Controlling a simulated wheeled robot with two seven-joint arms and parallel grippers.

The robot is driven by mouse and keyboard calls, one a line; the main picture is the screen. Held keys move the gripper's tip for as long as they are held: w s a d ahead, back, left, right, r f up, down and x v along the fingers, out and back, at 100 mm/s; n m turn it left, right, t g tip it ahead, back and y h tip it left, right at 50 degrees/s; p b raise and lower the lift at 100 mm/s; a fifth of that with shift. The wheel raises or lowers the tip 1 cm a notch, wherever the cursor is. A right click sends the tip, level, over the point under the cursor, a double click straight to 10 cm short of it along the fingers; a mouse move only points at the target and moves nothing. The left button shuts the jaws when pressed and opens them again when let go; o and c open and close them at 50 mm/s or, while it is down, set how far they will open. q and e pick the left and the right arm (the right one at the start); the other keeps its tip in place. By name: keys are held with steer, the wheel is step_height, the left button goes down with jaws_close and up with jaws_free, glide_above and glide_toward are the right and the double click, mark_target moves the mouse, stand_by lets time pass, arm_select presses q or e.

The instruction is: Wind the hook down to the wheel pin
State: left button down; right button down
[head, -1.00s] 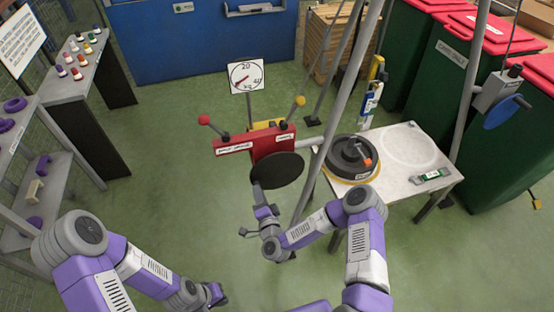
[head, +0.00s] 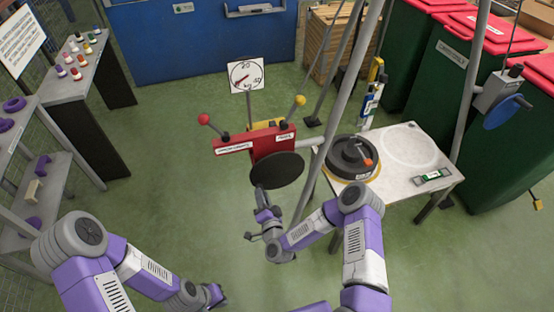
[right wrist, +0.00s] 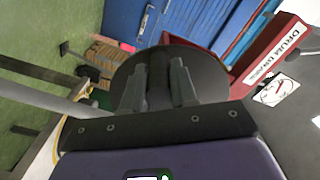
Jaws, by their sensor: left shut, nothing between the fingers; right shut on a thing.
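My right gripper (right wrist: 158,88) is shut on a dark grip (right wrist: 158,72) in front of a round dark disc (right wrist: 180,62). In the head view the disc (head: 277,170) sits on the near side of a red winch box (head: 262,142), with my right gripper (head: 262,197) just below it. A dark wheel (head: 348,160) with an orange piece (head: 366,161) on top lies on the white table (head: 400,190). I cannot make out the hook for certain. My left gripper (head: 217,296) is shut and empty, low over the floor.
A round dial (head: 246,76) stands behind the winch box, which has levers with a red knob (head: 203,119) and a yellow knob (head: 299,101). Grey poles (head: 338,90) rise beside the table. A blue handwheel (head: 502,113) is at right. Floor at left centre is clear.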

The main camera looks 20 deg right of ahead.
steer(key=shift+d+f+n, duration=0.5)
steer(key=shift+f+n, duration=0.2)
steer(key=shift+n, duration=0.2)
steer(key=c, duration=0.7)
jaws_free()
steer(key=shift+r, duration=0.1)
steer(key=shift+s, duration=1.2)
steer(key=shift+s+p, duration=0.6)
steer(key=shift+s, duration=2.25)
